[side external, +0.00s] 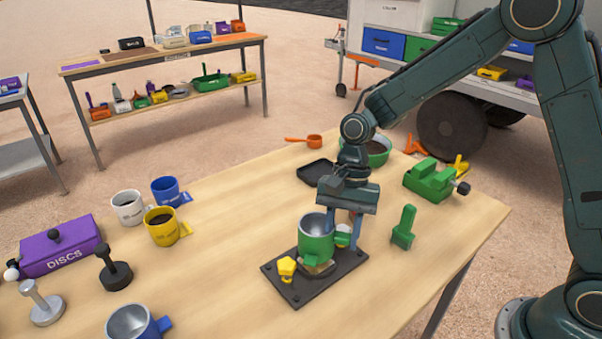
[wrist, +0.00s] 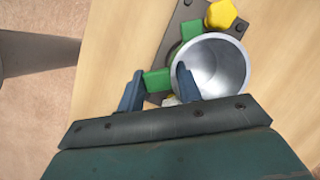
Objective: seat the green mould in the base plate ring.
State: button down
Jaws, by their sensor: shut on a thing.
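The green mould (side external: 316,240), a silver-lined cup with green lugs, is upright over the dark base plate (side external: 345,268). In the wrist view the mould (wrist: 218,68) shows its open, empty inside. My gripper (side external: 346,222) is at its right side, and in the wrist view the fingers (wrist: 158,80) are shut on one green lug. The base plate (wrist: 176,22) shows partly beneath the mould. The plate's ring is mostly hidden under the mould; I cannot tell whether the mould rests in it. A yellow knob (side external: 287,267) stands on the plate's left.
A green tool (side external: 404,228) stands right of the plate, with a green vise (side external: 430,181) behind it. A black tray (side external: 316,172) and green bowl (side external: 378,151) are farther back. Mugs (side external: 162,226) stand left. The table front is clear right of the plate.

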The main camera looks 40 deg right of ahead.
jog(key=shift+f, duration=1.5)
jog(key=shift+a+f, duration=0.1)
jog(key=shift+f, duration=0.05)
jog(key=m, duration=0.1)
jog(key=a+m+t, duration=0.1)
jog(key=m, duration=0.1)
jog(key=shift+s+a+m, duration=0.1)
jog(key=shift+s+m, duration=0.2)
jog(key=shift+s, duration=0.1)
jog(key=shift+s+a+m+t+y, duration=0.15)
jog(key=shift+a+m+t, duration=0.2)
jog(key=shift+m, duration=0.5)
jog(key=shift+w+a+m+t+y, duration=0.15)
jog(key=shift+a+m+t, duration=0.2)
jog(key=shift+m, duration=0.5)
jog(key=shift+s, duration=0.1)
jog(key=shift+f, duration=0.1)
jog(key=c, duration=0.9)
grip_release()
jog(key=shift+f, duration=0.1)
jog(key=v, duration=1.4)
